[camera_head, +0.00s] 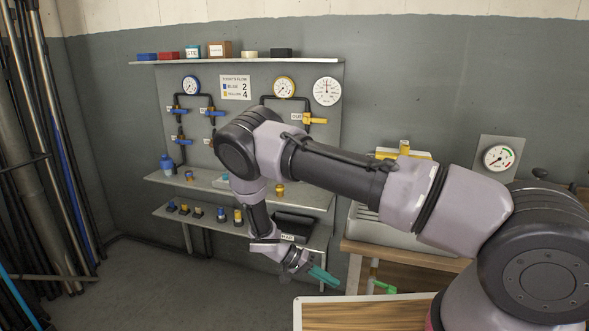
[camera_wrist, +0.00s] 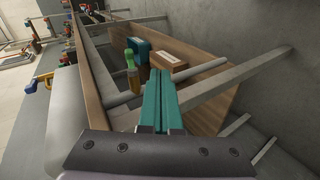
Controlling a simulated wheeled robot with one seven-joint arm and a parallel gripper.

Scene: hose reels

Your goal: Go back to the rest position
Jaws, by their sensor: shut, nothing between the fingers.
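My arm reaches from the lower right across the head view and bends down in front of the shelf unit. My gripper (camera_head: 321,276) has teal fingers and hangs low in front of the lower shelf's right end, left of the wooden bench. In the wrist view my gripper (camera_wrist: 160,102) shows its teal fingers together, with nothing between them. It appears apart from the things around it. The arm hides part of the panel and the shelves behind it.
The wall panel (camera_head: 256,138) carries gauges and blue and yellow valves. The lower shelf (camera_head: 215,220) bears several small fittings and a dark tray (camera_head: 296,222). A wooden bench (camera_head: 400,256) stands right. Long pipes (camera_head: 40,130) lean at the left. Floor (camera_head: 150,285) at front left is clear.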

